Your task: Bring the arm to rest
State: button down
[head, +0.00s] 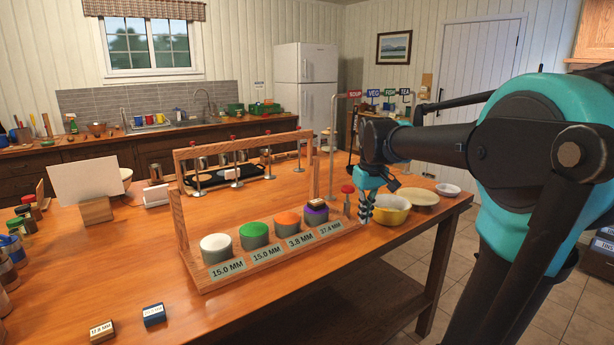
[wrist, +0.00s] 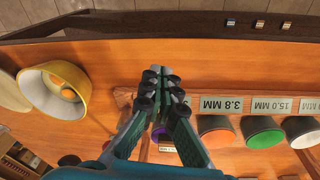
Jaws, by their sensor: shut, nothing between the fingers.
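My gripper (head: 366,215) hangs pointing down at the right end of the wooden rack, just left of the yellow bowl (head: 391,212). In the wrist view my gripper (wrist: 162,80) has its fingers together with nothing held between them, over the table near the front edge. My teal and black arm (head: 540,130) reaches in from the right, bent at the elbow. The fingertips look clear of the rack and the bowl, but their height over the table is hard to tell.
The rack (head: 183,225) holds white (head: 216,248), green (head: 254,235), orange (head: 288,223) and purple (head: 315,213) topped pots behind size labels. A small block sits on the purple one. Bowls stand to the right. Small labelled blocks (head: 154,315) lie front left.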

jog(key=s+d+f+m+t, duration=0.2)
jog(key=s+f+m, duration=0.2)
jog(key=s+f, duration=1.4)
notch_tip(320, 180, down, 4)
jog(key=shift+s+d+f+t, duration=0.1)
jog(key=shift+s+d+t, duration=0.2)
jog(key=shift+d, duration=0.05)
jog(key=shift+a, duration=0.15)
dwell(1.4)
